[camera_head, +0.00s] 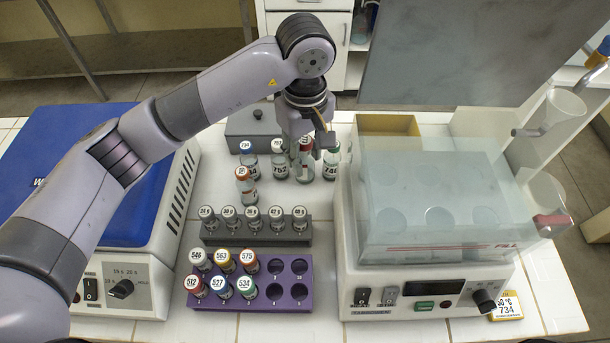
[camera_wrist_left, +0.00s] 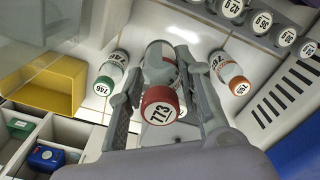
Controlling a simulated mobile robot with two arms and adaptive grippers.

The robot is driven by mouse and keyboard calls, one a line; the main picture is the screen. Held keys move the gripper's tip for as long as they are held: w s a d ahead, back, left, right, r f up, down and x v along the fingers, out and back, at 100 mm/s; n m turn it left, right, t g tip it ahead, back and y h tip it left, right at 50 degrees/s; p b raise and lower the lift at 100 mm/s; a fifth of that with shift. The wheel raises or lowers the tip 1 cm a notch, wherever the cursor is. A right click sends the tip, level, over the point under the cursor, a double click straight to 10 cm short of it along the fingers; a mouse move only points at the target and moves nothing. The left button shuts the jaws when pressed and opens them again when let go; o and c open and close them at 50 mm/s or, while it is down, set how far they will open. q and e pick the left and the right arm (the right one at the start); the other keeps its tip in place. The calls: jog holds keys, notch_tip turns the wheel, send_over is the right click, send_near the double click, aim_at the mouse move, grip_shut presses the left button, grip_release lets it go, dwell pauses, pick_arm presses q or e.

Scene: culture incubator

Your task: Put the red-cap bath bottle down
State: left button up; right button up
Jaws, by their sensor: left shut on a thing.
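The red-cap bottle (camera_wrist_left: 158,105), its cap marked 773, is between the fingers of my left gripper (camera_wrist_left: 160,108) in the left wrist view. In the head view my left gripper (camera_head: 308,148) points down at the back of the white bench, among several standing bottles, and is shut on the red-cap bottle (camera_head: 306,164). The fingers partly cover the bottle. I cannot tell whether its base touches the bench. My right gripper is not in view.
Close by stand a green-cap bottle (camera_head: 331,166), a blue-cap bottle (camera_head: 249,161) and an orange-cap bottle (camera_head: 246,188). In front are a grey rack (camera_head: 257,239) and a purple rack (camera_head: 288,304) with two empty columns. A clear-lidded bath (camera_head: 430,215) stands right.

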aim_at(305, 179)
pick_arm(q)
notch_tip(305, 179, down, 4)
jog(key=shift+f+p, duration=0.25)
jog(key=shift+p, duration=0.1)
jog(key=shift+f, duration=0.25)
notch_tip(305, 179, down, 4)
jog(key=shift+r+p, duration=0.25)
jog(key=shift+p, duration=0.25)
jog(key=shift+f, duration=0.5)
jog(key=o, duration=1.2)
jog(key=shift+c, duration=0.2)
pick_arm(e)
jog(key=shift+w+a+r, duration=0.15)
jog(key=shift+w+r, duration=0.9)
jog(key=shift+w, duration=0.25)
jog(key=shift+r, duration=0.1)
